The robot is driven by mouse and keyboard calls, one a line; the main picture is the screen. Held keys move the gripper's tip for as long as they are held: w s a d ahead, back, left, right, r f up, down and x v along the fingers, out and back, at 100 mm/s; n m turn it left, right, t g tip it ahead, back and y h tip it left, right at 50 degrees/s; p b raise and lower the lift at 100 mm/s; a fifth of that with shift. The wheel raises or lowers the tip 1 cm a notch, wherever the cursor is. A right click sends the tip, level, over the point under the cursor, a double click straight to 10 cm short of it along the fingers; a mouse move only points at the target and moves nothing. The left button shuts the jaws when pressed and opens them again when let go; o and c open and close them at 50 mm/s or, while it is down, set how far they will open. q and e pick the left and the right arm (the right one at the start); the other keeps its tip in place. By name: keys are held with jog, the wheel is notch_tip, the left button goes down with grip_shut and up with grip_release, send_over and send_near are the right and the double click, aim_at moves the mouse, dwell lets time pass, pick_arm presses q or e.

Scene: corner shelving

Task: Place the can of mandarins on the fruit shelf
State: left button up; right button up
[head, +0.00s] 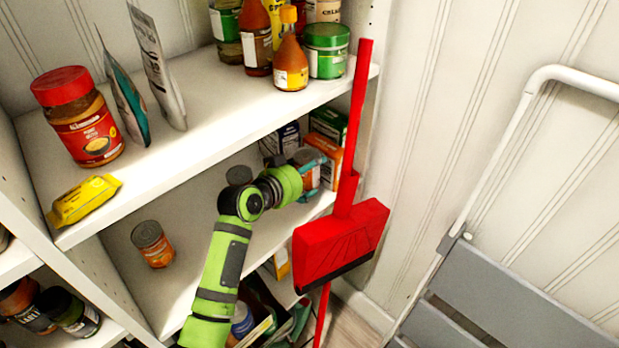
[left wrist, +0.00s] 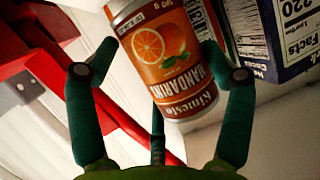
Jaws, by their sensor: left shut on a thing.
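The can of mandarins (left wrist: 172,60) has an orange and brown label with the word MANDARINS, upside down in the left wrist view. My left gripper (left wrist: 160,85) is shut on it, with dark green fingers on both sides and one in front. In the head view my left gripper (head: 304,172) is at the right end of the middle shelf (head: 205,235), where the held can is mostly hidden. No label marks the fruit shelf. My right gripper is not in view.
Boxes (head: 328,135) stand behind my left gripper. A red broom or dustpan (head: 342,240) stands close to its right. The upper shelf (head: 205,125) holds a red-lidded jar (head: 78,117), pouches and bottles.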

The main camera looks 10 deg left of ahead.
aim_at(309, 181)
pick_arm(q)
jog(key=shift+w+d, duration=0.3)
jog(key=shift+w, duration=0.45)
jog(key=shift+f, duration=1.7)
jog(key=o, duration=1.3)
jog(key=shift+s+a+f, duration=0.1)
jog(key=shift+f, duration=0.1)
jog(key=shift+o, duration=0.2)
jog(key=shift+r, duration=0.1)
jog(key=shift+s+r, duration=0.1)
jog(key=v, duration=1.1)
jog(key=shift+s+r, duration=0.2)
jog(key=shift+s, duration=0.15)
jog(key=shift+a, duration=0.1)
